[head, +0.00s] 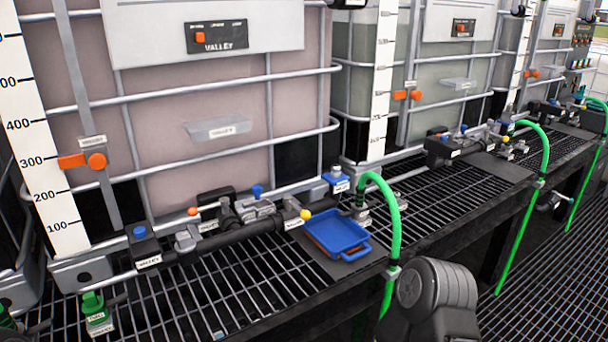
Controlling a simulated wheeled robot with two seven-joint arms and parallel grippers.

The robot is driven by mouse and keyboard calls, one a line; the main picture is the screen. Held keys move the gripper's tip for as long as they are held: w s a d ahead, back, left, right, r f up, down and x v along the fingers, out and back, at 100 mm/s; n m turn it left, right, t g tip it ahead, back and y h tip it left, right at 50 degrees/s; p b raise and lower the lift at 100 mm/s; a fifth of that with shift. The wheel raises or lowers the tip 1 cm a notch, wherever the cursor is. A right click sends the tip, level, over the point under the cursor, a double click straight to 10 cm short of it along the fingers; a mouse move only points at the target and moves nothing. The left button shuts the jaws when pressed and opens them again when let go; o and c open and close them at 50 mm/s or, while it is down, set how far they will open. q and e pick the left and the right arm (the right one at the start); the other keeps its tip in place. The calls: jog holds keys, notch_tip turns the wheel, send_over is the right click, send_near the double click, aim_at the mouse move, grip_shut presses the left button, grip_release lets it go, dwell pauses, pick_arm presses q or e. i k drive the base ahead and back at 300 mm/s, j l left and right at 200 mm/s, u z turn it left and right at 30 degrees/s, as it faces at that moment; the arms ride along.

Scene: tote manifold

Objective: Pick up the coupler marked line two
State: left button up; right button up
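A green coupler (95,307) with a small white tag stands at the lower left on the grating. A green hose (393,215) arches at the middle right, its end beside the blue tray; a tagged fitting (360,211) sits at that end. Other green hoses hang at the bench edge farther right, one by the second tank (540,160). The tag writing is too small to read, so I cannot tell which coupler is line two. Neither gripper shows; only a dark rounded part of my arm is at the bottom right.
A black manifold pipe (238,236) with valves runs along the tank fronts. A blue tray (337,232) lies near the bench edge. Large caged tanks (200,110) stand behind. Bare grating (220,295) lies in front of the pipe.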

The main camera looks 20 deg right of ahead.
aim_at(358, 207)
jog(key=z, duration=1.9)
jog(key=i+j, duration=0.15)
jog(key=i, duration=0.35)
jog(key=i+j, duration=0.15)
jog(key=i, duration=0.35)
